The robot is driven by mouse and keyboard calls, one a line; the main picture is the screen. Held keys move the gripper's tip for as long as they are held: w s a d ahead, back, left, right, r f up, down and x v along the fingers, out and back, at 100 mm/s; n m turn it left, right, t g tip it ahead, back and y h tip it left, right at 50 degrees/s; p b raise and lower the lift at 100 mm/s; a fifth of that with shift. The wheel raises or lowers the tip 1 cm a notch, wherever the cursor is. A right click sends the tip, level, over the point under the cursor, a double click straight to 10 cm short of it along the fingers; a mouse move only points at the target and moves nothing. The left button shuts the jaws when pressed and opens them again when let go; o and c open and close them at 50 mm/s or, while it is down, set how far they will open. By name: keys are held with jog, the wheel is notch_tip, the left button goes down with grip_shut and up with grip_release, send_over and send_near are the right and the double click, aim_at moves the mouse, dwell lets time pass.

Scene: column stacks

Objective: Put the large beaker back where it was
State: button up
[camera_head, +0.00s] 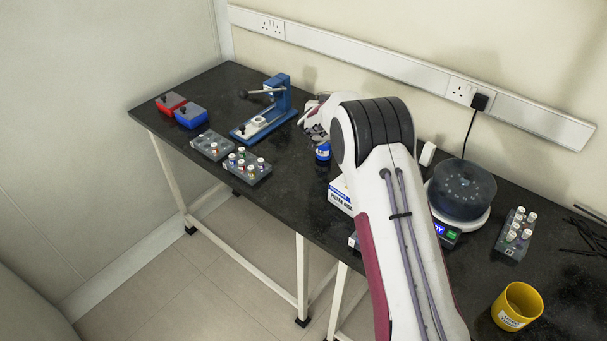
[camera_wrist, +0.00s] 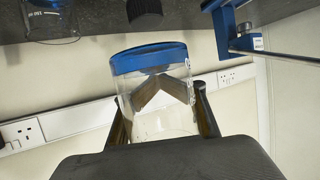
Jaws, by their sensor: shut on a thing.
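In the wrist view, a clear glass beaker (camera_wrist: 153,108) with a blue band at its end toward the tabletop sits between the dark fingers of my gripper (camera_wrist: 162,95). The fingers are shut on its sides. In the head view, my gripper (camera_head: 317,130) is beyond my arm, which hides most of it. A small blue object (camera_head: 323,152) shows just below it; I cannot tell there whether it is the beaker. Another clear vessel with white markings (camera_wrist: 50,22) stands on the table in the wrist view. The beaker's contact with the table cannot be told.
A blue press (camera_head: 270,108) stands left of my gripper. Vial racks (camera_head: 246,168), a red box (camera_head: 170,103) and a blue box (camera_head: 190,116) are farther left. A filter box (camera_head: 340,197), a round-lidded device (camera_head: 461,190) and a yellow mug (camera_head: 517,306) stand right. Black table (camera_head: 215,92) shows between them.

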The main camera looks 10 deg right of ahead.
jog(key=shift+s+a+n+t+y, duration=0.2)
jog(key=shift+s+a+n+y, duration=0.45)
jog(key=shift+a, duration=0.35)
jog(key=shift+s+a+n+t+y, duration=0.2)
jog(key=shift+s+a+n+y, duration=0.35)
jog(key=shift+s+a+y, duration=0.35)
jog(key=s+a+f+n+y, duration=0.2)
jog(key=s+a+f, duration=0.1)
jog(key=a, duration=0.4)
jog(key=shift+s+n+y, duration=0.3)
jog(key=shift+s+y, duration=0.05)
jog(key=shift+s, duration=0.2)
jog(key=shift+f, duration=3.15)
jog(key=shift+f, duration=1.85)
